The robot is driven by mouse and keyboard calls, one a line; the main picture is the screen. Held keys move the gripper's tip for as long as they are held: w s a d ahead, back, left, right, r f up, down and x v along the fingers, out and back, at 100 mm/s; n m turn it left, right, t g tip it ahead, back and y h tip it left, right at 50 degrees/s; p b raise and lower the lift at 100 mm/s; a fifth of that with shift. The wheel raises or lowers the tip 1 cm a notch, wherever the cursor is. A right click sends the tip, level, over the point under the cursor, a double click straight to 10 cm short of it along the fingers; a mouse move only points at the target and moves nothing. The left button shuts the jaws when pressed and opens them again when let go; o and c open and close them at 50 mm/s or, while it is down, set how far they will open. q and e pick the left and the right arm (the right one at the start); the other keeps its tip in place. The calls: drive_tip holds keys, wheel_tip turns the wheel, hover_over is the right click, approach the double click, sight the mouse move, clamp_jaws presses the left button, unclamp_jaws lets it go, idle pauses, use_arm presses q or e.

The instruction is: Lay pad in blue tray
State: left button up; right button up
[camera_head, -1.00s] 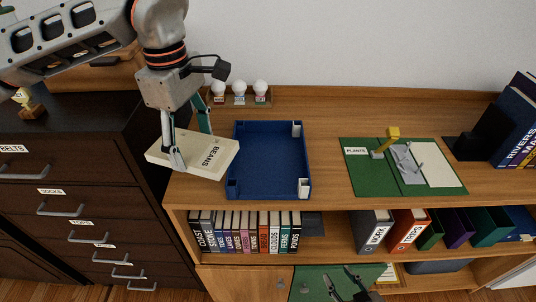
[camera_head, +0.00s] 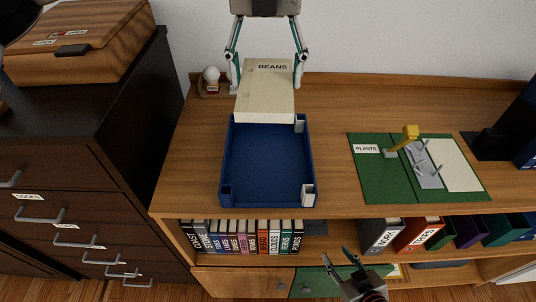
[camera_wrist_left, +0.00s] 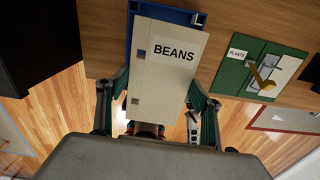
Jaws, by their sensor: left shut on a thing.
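The pad is a cream block labelled BEANS (camera_head: 265,98); it also shows in the left wrist view (camera_wrist_left: 160,80). My left gripper (camera_head: 265,86) is shut on it, one finger at each side. The pad is over the back edge of the blue tray (camera_head: 266,204), its near end overlapping the tray's back rim in the picture. I cannot tell its exact height. The tray's visible floor is empty, with light corner blocks. The tray's blue edge shows past the pad in the left wrist view (camera_wrist_left: 180,15). My right gripper (camera_head: 338,258) is low in front of the shelf, empty, fingers apart.
A green folder labelled PLANTS (camera_head: 375,185) with a yellow-topped metal part lies right of the tray. A light bulb (camera_head: 211,76) stands behind left. Books (camera_head: 245,238) and binders (camera_head: 380,235) fill the shelf below. A dark drawer unit (camera_head: 100,130) stands left.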

sight(268, 159)
use_arm(q)
drive_tip(key=shift+d+f, duration=0.1)
drive_tip(key=shift+f, duration=0.1)
wheel_tip(268, 159, down, 20)
drive_tip(key=shift+r, duration=0.25)
drive_tip(key=o, duration=0.9)
drive_tip(key=shift+f, duration=0.15)
drive_tip(key=o, duration=0.4)
wheel_tip(268, 159, up, 12)
drive_tip(key=shift+r, duration=0.2)
